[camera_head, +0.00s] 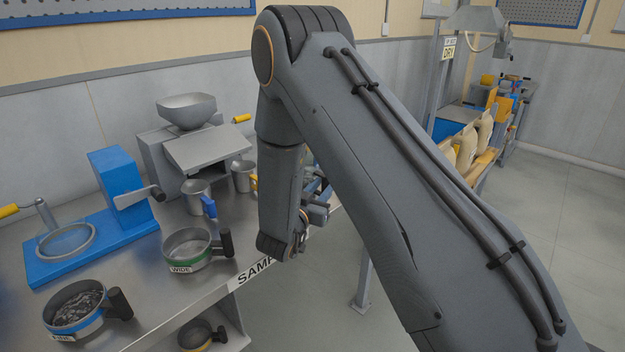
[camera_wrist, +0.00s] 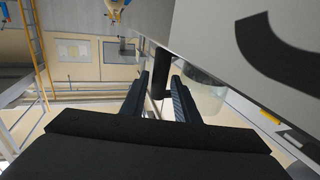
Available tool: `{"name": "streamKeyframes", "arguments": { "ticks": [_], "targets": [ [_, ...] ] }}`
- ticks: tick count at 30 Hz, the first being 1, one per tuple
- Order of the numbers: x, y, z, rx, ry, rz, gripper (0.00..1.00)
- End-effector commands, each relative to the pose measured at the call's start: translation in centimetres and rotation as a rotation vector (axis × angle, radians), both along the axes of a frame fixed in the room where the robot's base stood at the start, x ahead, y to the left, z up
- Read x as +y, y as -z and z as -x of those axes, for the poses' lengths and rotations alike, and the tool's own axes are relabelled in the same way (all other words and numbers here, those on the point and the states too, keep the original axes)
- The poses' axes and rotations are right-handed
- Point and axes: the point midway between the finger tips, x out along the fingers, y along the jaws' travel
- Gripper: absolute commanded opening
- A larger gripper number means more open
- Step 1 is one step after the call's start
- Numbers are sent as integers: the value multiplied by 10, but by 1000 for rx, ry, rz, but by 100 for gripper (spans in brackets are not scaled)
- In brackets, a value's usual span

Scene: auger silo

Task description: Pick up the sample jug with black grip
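My gripper (camera_wrist: 160,88) is open in the wrist view, with its two dark fingers apart. An upright black grip (camera_wrist: 161,62) shows in the gap between the fingers, ahead of or between their tips; I cannot tell whether they touch it. The pale, see-through side of what looks like the sample jug (camera_wrist: 208,98) shows just right of the right finger and is partly covered by it. In the head view my arm hides this jug, and most of my gripper is hidden too, by the table's right edge.
On the metal table (camera_head: 225,280) stand a jug with blue grip (camera_head: 209,207), a jug with yellow grip (camera_head: 243,176), a sieve marked WIDE (camera_head: 187,248), another sieve (camera_head: 76,308), a blue device (camera_head: 118,185) and a grey hopper machine (camera_head: 187,108).

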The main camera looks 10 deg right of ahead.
Motion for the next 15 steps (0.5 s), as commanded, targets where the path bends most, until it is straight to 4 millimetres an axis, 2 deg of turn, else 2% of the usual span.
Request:
{"name": "streamKeyframes", "arguments": {
  "ticks": [6, 13, 14, 15],
  "targets": [
    [-14, 0, -18, 1, 0, 0, 28],
    [-14, 0, -19, 1, -2, 0, 28],
    [-14, 0, -19, 1, -2, 0, 26],
    [-14, 0, -19, 1, -2, 0, 20]
  ]
}}
